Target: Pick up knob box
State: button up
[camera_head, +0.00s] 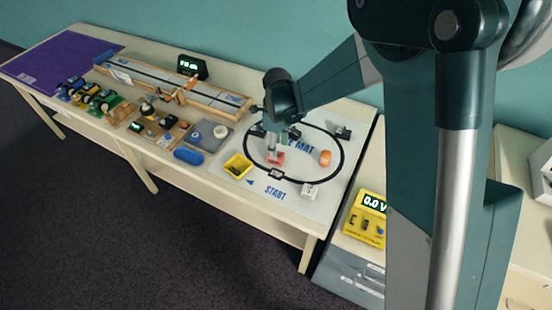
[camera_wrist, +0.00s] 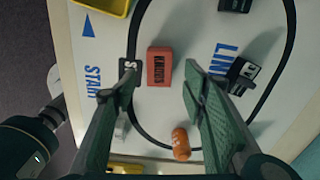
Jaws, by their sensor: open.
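The knob box is a small red box (camera_wrist: 159,67) with dark lettering on its top, lying on the white mat (camera_wrist: 105,25). It also shows in the head view as a small red shape (camera_head: 277,158) on the mat. My gripper (camera_wrist: 161,84) is open, with one finger to the left of the box and the other to the right. The fingers look apart from the box, with a gap on both sides, wider on the right. In the head view my gripper (camera_head: 272,149) is right over the box and partly covers it. Nothing is held.
A black loop track (camera_head: 343,160) runs around the box. An orange round object (camera_wrist: 181,144), a small black device (camera_wrist: 242,75) and a yellow tray (camera_head: 238,166) are nearby. A white block (camera_head: 310,191) stands near the front. The mat around the box is mostly clear.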

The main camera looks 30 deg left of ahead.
aim_at(279, 161)
jog(key=shift+f, duration=0.55)
jog(key=shift+s+a+f+b, duration=0.1)
jog(key=shift+f+b, duration=0.25)
jog(key=shift+f, duration=1)
jog(key=shift+a+f+b, duration=0.1)
jog(key=shift+f+b, duration=0.25)
jog(key=shift+f, duration=0.95)
jog(key=c, duration=1)
